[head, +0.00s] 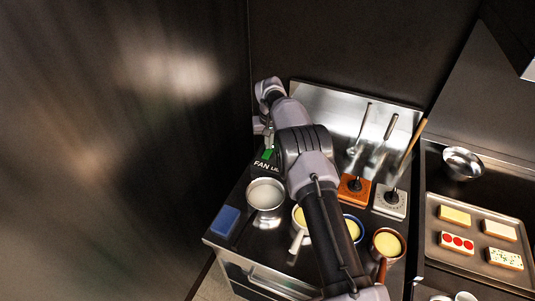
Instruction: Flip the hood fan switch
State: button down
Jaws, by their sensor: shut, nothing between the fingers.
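A dark switch panel (262,166) stands at the back left of the counter, with white lettering that reads "FAN" and a second word partly hidden behind my arm. A small green part (267,154) shows just above the word FAN. My gripper (263,133) is over the panel's back edge, just behind the green part, pointing down. It is shut and empty. It is small in view, so I cannot tell whether it touches a switch. My arm covers the panel's right side, and the switch positions are not clear.
A dark wall (120,150) closes the left side.

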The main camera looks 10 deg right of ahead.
jog(key=shift+f+b, duration=0.65)
jog(key=shift+f, duration=0.25)
dwell(0.3)
jog(key=shift+r+p, duration=2.15)
jog(key=shift+r, duration=1.35)
notch_tip(320, 180, up, 12)
jog(key=r+t+b, duration=0.1)
jog(key=b, duration=0.6)
send_over(269, 151)
jog(key=s+a, duration=0.1)
jog(key=s, duration=0.6)
jog(key=s+a+r+m+t+y+b, duration=0.15)
jog(key=s+r+b, duration=0.3)
jog(key=s, duration=0.75)
jog(key=s+f+m+b, duration=0.1)
jog(key=s+f+b, duration=0.2)
jog(key=s, duration=1)
jog(key=s+a+f+m+t+b, duration=0.1)
jog(key=s+f+b, duration=0.2)
jog(key=s, duration=1.1)
notch_tip(269, 151, down, 4)
jog(key=shift+a+r+y, duration=0.25)
jog(key=shift+a+y, duration=0.05)
jog(key=shift+y, duration=0.05)
